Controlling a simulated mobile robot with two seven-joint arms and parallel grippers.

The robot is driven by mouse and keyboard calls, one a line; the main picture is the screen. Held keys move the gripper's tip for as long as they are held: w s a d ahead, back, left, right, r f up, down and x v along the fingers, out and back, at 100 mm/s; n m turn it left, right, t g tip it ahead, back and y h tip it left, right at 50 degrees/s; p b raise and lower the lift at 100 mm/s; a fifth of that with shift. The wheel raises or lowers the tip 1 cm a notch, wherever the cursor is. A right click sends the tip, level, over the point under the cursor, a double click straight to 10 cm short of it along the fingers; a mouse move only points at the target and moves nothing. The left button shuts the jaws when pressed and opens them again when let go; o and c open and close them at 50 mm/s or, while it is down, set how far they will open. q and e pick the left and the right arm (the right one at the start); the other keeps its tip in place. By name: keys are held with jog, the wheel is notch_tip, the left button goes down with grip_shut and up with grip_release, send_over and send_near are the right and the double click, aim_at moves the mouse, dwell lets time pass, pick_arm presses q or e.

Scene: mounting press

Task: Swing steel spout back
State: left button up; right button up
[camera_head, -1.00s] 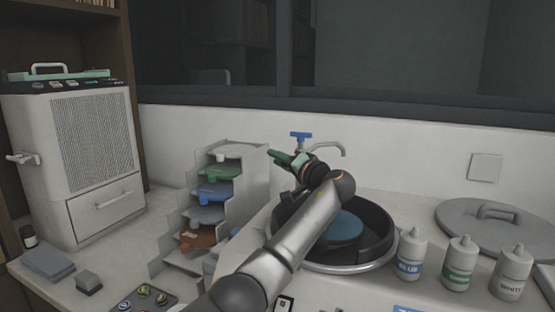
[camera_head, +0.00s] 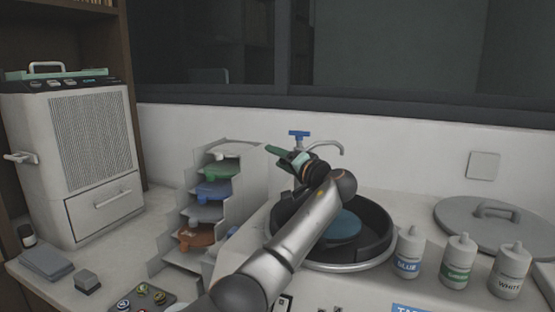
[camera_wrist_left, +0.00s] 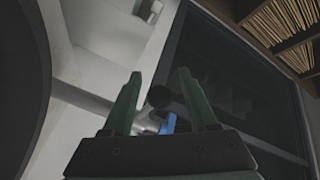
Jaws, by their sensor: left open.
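The steel spout (camera_head: 330,145) curves out to the right from a tap with a blue handle (camera_head: 299,134), behind the round sink basin. My left gripper (camera_head: 283,153) has green fingers and is in front of the tap, to the left of the spout's curved end. In the left wrist view my left gripper (camera_wrist_left: 159,73) is open. The blue handle (camera_wrist_left: 168,124) and a dark round end, perhaps part of the tap, show between its fingers. Contact cannot be told. My wrist hides the lower part of the tap. My right gripper is not in view.
The dark basin (camera_head: 380,232) holds a blue disc (camera_head: 346,228) below my arm. A stepped rack (camera_head: 252,180) with coloured trays stands left. Several labelled bottles (camera_head: 459,262) and a grey lid (camera_head: 500,225) are right. The wall (camera_head: 410,155) is close behind the tap.

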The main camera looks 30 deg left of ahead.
pick_arm(q)
jog(key=b+v, duration=0.1)
jog(key=v, duration=1.1)
jog(key=shift+b, duration=0.4)
jog(key=shift+a, duration=0.1)
